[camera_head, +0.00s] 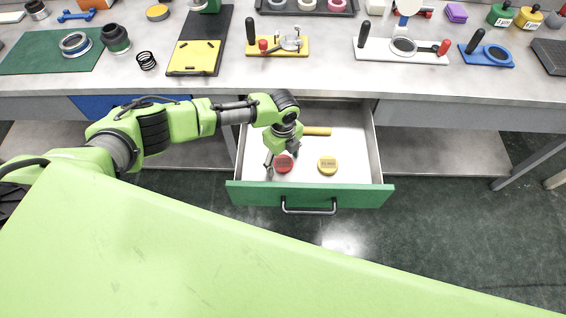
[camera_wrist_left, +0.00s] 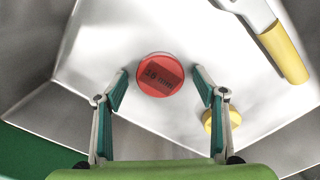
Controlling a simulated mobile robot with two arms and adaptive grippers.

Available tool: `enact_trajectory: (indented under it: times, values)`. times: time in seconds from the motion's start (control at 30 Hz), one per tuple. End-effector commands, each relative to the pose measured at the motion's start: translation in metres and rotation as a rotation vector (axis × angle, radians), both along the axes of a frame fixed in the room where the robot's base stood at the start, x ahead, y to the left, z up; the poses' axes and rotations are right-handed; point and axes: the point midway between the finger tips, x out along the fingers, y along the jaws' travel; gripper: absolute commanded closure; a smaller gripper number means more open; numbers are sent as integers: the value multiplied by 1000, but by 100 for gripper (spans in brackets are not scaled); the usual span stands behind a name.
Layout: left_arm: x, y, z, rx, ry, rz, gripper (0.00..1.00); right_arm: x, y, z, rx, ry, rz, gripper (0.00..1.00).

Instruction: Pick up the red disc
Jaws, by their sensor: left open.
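The red disc (camera_head: 284,163) lies in the open drawer, near its front left. It also shows in the left wrist view (camera_wrist_left: 160,75), with dark printed lettering on its top. My left gripper (camera_head: 282,160) reaches down into the drawer, over the disc and partly hiding it in the head view. In the left wrist view my left gripper (camera_wrist_left: 160,85) is open, its fingers apart at either side of the disc, with no visible contact. My right gripper is not in view.
The drawer (camera_head: 378,155) has a green front with a handle. It also holds a yellow disc (camera_head: 328,165) to the right and a yellow-handled tool (camera_head: 317,131) at the back. The bench (camera_head: 330,79) above carries fixtures and parts. Floor is clear at the right.

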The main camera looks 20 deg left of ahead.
Motion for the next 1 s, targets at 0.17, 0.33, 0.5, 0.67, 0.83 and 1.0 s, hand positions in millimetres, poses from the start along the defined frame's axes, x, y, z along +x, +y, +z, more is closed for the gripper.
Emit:
enact_trajectory:
  times: [0.17, 0.33, 0.5, 0.67, 0.83, 1.0]
  values:
    - [0, 0, 0, 0, 0, 0, 57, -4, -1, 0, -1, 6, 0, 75]
    - [0, 0, 0, 0, 0, 0, 78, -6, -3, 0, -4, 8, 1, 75]
    - [0, 0, 1, 0, 0, 0, 78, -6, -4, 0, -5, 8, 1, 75]
    - [1, 0, 11, -2, -1, 0, 78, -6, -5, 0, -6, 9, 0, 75]
    - [1, 0, 43, -3, -4, -1, 78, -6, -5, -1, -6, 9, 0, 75]
    - [1, -1, 76, -3, -4, -2, 78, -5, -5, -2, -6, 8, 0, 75]
